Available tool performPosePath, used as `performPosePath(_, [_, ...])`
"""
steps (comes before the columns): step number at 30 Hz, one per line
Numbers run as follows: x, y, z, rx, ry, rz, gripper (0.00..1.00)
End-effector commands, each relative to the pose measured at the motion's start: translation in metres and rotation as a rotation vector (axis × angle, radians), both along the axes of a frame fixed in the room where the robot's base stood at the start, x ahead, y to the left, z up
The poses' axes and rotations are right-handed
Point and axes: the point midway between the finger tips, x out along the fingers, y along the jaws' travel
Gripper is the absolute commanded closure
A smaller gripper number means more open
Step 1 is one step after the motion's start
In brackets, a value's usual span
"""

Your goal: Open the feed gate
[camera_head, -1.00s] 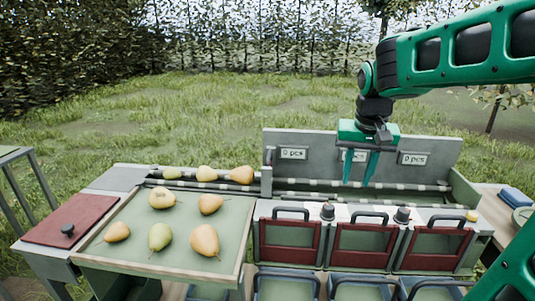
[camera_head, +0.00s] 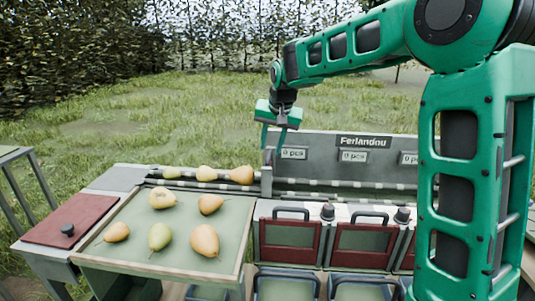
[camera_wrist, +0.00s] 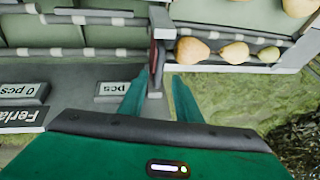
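The feed gate (camera_head: 267,181) looks like a narrow upright grey plate at the right end of the pear lane, and it stands across the lane. In the wrist view the gate (camera_wrist: 160,22) lies just beyond my fingertips, left of the lane's pears. My gripper (camera_head: 271,148) points down above the gate, with its fingers apart and nothing between them. In the wrist view my gripper (camera_wrist: 158,88) is open, its tips either side of the gate's line. I cannot tell whether the fingers touch it.
Pears wait in the lane (camera_head: 206,173) left of the gate. A tray (camera_head: 237,247) holds several more pears. The grey back panel (camera_head: 320,150) with "0 pcs" labels stands to the right. Red-framed bins (camera_head: 290,240) are in front. My arm hides the right side.

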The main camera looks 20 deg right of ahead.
Motion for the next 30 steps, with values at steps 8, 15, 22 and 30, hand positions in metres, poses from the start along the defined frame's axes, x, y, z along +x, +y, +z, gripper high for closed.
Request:
performPosePath(8, [0.014, 0.001, -0.031, 0.000, 0.001, 0.000, 0.69])
performPosePath(15, [0.017, 0.001, -0.036, -0.001, 0.000, 0.000, 0.69])
performPosePath(22, [0.016, 0.001, -0.036, -0.001, 0.000, 0.001, 0.86])
performPosePath(30, [0.017, 0.001, -0.033, 0.000, -0.001, 0.001, 1.00])
